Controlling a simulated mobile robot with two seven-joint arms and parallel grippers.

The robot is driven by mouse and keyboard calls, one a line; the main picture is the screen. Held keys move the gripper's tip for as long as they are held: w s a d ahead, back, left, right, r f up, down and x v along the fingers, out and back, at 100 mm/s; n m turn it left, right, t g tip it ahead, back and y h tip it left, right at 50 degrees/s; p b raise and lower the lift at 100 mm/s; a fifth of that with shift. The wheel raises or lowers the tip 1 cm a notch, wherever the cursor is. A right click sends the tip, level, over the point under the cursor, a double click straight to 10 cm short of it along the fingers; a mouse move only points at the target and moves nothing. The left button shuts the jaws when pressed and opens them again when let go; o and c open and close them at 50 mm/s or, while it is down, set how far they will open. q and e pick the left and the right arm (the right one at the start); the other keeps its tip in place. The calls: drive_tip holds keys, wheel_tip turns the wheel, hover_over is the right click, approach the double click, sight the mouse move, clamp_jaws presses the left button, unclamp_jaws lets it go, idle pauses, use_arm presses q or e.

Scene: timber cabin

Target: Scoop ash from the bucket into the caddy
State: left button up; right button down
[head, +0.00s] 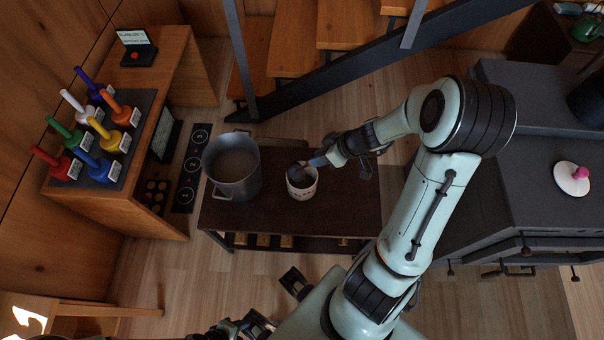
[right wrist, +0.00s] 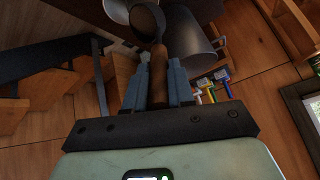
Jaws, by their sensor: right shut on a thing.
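The bucket (head: 232,188) is a large grey metal pot with side handles on a dark low table; greyish material shows inside. The caddy (head: 302,190) is a small whitish cup to its right. My right gripper (head: 327,159) is shut on the scoop's brown handle (right wrist: 159,75), at the caddy's right. The scoop's dark round bowl (right wrist: 147,22) appears at the caddy's mouth in the head view; I cannot tell whether it is inside or above. The bowl's contents are unclear. My left gripper (head: 250,325) is low at the bottom edge, partly cut off; its jaws are unclear.
The dark table (head: 345,205) has bare room right of the caddy. A wooden bench (head: 165,100) at left carries several coloured-handled items on a dark mat. Stairs (head: 290,65) rise behind. A dark grey stove-like block (head: 510,180) stands at right with a white disc (head: 572,180).

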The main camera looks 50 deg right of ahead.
drive_tip(key=shift+s+d+y+p, duration=0.25)
drive_tip(key=shift+d+y+p, duration=0.15)
drive_tip(key=shift+d+p, duration=0.15)
idle(0.7)
drive_tip(key=shift+s+d+f+m+t+y, duration=0.15)
drive_tip(key=shift+d+t+y, duration=0.1)
drive_tip(key=shift+d, duration=0.25)
drive_tip(key=shift+s+d+f+m+t+y, duration=0.15)
drive_tip(key=shift+d+y, duration=0.1)
drive_tip(key=shift+d, duration=0.2)
idle(0.8)
